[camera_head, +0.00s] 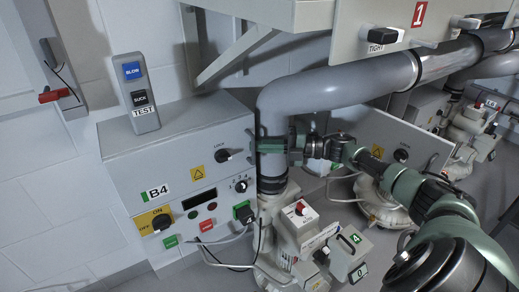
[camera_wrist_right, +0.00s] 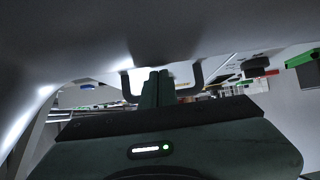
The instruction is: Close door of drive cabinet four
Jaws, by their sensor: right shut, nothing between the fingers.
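The cabinet marked B4 (camera_head: 185,165) stands at the left in the head view, a grey box with a yellow switch and a black LOCK knob (camera_head: 224,155). I see no clear gap around its front, but cannot tell whether its door is fully closed. My right gripper (camera_head: 262,145) is at the cabinet's right edge, in front of the grey pipe. Its shut, empty fingers also show in the wrist view (camera_wrist_right: 157,87), under a grey surface and between the dark legs of a bracket or handle. I cannot tell whether they touch anything. My left gripper is out of view.
The large grey pipe (camera_head: 340,88) bends down beside the cabinet. A panel marked 1 (camera_head: 410,30) hangs above right. A blower unit with loose cables (camera_head: 300,215) stands below. Another cabinet (camera_head: 385,135) is behind my arm.

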